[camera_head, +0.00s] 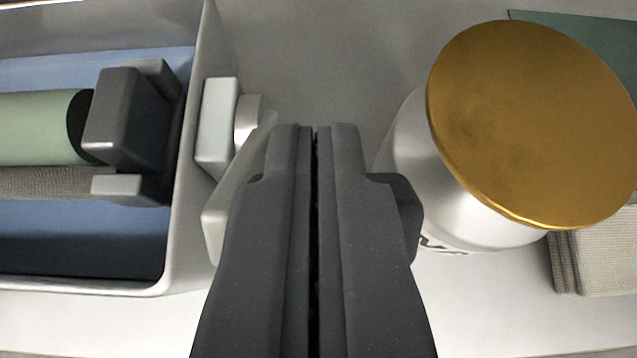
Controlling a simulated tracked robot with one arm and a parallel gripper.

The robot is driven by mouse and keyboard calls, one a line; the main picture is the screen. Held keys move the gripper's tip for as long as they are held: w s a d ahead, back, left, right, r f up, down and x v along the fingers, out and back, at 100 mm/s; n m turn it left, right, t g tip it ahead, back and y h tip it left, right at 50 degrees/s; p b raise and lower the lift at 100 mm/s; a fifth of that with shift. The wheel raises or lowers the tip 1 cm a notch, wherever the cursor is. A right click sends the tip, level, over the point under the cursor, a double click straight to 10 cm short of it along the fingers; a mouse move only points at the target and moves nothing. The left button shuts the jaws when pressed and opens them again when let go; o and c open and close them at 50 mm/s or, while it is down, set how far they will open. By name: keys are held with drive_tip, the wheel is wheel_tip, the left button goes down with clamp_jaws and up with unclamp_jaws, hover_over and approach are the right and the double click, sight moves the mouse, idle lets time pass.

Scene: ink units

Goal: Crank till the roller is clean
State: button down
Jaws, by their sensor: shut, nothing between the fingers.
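A green roller (40,127) lies inside a grey open-topped unit (178,240) at the left, its right end at a dark block (125,122). I cannot tell how clean the roller is. A light grey crank arm (232,195) with a round hub (250,122) sits outside the unit's right wall. My gripper (314,128) is shut and empty in the middle of the view, to the right of the hub. It hides part of the crank; I cannot tell whether they touch, and I see no handle.
A white jar (425,185) with a gold lid (535,125) stands close to the right of my gripper. The surface (330,50) beyond my fingertips is clear.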

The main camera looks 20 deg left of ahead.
drive_tip(key=p+v, duration=0.2)
drive_tip(key=v, duration=0.6)
drive_tip(key=shift+s+f, duration=0.2)
drive_tip(key=shift+s, duration=0.05)
idle(0.4)
drive_tip(key=shift+d, duration=0.1)
idle(0.5)
